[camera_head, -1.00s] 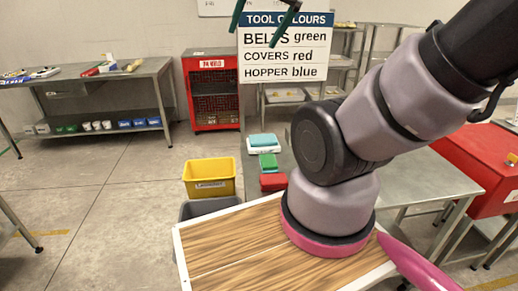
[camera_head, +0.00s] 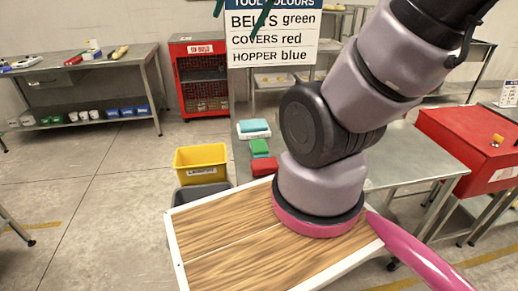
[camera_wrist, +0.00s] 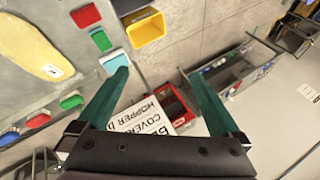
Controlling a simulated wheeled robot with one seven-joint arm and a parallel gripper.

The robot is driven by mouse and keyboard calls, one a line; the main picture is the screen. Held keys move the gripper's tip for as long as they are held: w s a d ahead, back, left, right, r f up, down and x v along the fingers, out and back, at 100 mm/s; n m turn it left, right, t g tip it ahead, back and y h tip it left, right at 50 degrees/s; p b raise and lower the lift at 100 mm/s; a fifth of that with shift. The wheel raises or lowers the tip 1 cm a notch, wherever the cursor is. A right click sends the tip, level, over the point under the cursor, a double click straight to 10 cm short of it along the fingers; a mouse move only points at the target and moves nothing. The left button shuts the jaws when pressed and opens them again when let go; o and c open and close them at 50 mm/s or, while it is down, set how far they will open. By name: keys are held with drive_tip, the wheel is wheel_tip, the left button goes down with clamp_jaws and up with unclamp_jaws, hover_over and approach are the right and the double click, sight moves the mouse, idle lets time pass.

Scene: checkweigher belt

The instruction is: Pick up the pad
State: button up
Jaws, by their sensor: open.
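Several pad-like pieces lie on the grey metal table; I cannot tell which one is the pad. Near the yellow bin are a teal piece on a white base (camera_head: 254,126), a green one (camera_head: 259,146) and a red one (camera_head: 265,166). They also show in the wrist view as teal (camera_wrist: 115,63), green (camera_wrist: 101,39) and red (camera_wrist: 86,16).
A yellow bin (camera_head: 201,163) stands beside the table, with a grey bin (camera_head: 201,193) in front. A tool colours sign (camera_head: 271,35) stands behind. A red cabinet (camera_head: 203,75) and a loaded workbench (camera_head: 85,70) are at the back left. A red box (camera_head: 470,150) is at right.

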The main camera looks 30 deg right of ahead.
drive_tip(key=w+d+f+m+g, duration=0.2)
drive_tip(key=w+f+m, duration=0.5)
drive_tip(key=w+m, duration=0.15)
drive_tip(key=m+g+h, duration=0.3)
drive_tip(key=m+g, duration=0.1)
drive_tip(key=m, duration=1.9)
approach(259, 145)
drive_tip(key=f, duration=0.8)
drive_tip(key=shift+w+d+f, duration=0.15)
drive_tip(key=shift+d+f, duration=0.05)
drive_tip(key=shift+f, duration=0.2)
drive_tip(key=c, duration=1.4)
drive_tip(key=shift+o, duration=0.2)
drive_tip(key=shift+r, duration=0.1)
wheel_tip(259, 145, up, 10)
